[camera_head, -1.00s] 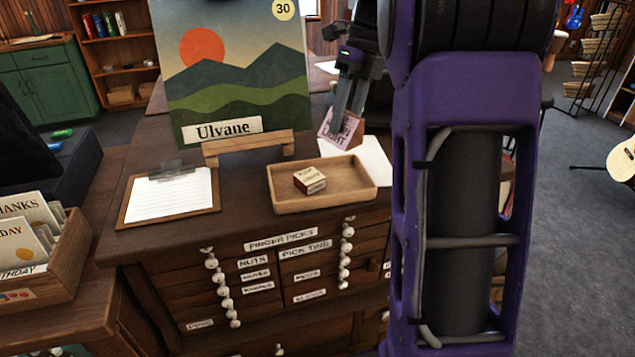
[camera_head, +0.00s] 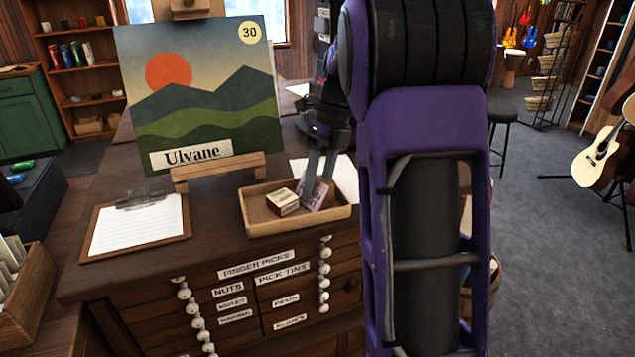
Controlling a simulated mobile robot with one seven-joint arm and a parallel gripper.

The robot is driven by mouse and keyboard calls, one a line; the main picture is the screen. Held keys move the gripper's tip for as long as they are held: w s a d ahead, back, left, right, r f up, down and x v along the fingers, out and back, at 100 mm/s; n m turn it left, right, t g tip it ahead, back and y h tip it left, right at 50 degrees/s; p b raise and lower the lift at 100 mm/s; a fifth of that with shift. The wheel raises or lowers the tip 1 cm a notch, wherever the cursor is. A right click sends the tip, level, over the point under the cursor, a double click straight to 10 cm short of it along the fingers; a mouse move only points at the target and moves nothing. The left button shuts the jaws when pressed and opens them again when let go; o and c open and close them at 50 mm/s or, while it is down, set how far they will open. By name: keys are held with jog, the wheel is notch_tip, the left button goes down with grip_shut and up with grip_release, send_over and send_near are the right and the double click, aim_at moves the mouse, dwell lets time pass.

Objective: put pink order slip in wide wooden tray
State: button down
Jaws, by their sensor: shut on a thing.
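The pink order slip (camera_head: 318,194) is between the fingertips of my gripper (camera_head: 317,180), which is shut on it. The slip stands tilted at the right part of the wide wooden tray (camera_head: 262,219), inside its rim as seen from here. I cannot tell whether the slip touches the tray floor. My arm hides what lies right of the tray.
The tray stands on a dark wooden drawer cabinet (camera_head: 150,264). A clipboard with white paper (camera_head: 137,225) lies to the left. A picture with a sun and hills (camera_head: 205,110) leans on an easel behind. A white sheet (camera_head: 345,172) lies behind the tray.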

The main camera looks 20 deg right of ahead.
jog(key=c, duration=0.7)
grip_release()
jog(key=shift+f, duration=0.1)
jog(key=shift+c, duration=0.2)
jog(key=p+v, duration=0.2)
jog(key=v, duration=1)
jog(key=shift+a, duration=0.1)
